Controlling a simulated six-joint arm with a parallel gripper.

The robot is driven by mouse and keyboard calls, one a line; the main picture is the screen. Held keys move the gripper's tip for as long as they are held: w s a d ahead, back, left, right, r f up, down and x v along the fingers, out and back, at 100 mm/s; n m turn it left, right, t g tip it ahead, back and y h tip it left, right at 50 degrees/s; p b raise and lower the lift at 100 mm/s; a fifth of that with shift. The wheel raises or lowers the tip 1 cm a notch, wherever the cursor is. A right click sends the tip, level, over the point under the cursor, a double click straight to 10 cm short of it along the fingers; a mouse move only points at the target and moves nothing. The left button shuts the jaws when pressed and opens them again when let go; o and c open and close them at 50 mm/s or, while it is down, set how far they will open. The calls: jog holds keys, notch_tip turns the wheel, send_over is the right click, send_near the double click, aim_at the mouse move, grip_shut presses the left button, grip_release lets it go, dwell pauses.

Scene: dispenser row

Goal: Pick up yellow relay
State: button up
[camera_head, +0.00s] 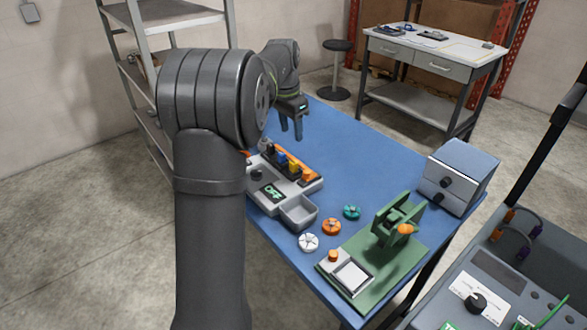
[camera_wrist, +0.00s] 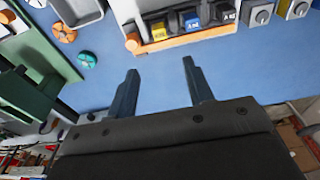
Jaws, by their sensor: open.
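The yellow relay (camera_wrist: 158,31) sits in a row in the orange-edged dispenser, beside a blue one (camera_wrist: 191,21) and a black one (camera_wrist: 223,13). In the head view the yellow relay (camera_head: 294,166) is small, and its lower part is hard to make out. My gripper (camera_head: 291,135) is open and empty above the blue table, beyond the dispenser. In the wrist view my gripper's two fingers (camera_wrist: 159,67) point toward the dispenser, apart from the yellow relay, with bare blue table between them.
The dispenser base has an OFF display (camera_head: 272,193) and a grey tray (camera_head: 298,212). White (camera_head: 308,242), orange (camera_head: 331,226) and teal (camera_head: 351,212) round parts lie near a green fixture (camera_head: 396,222). A blue-grey box (camera_head: 460,177) stands at right.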

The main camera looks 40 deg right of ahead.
send_over(293, 162)
notch_tip(293, 162, down, 7)
jog(key=shift+s+f, duration=0.1)
jog(key=shift+f, duration=2.85)
grip_shut()
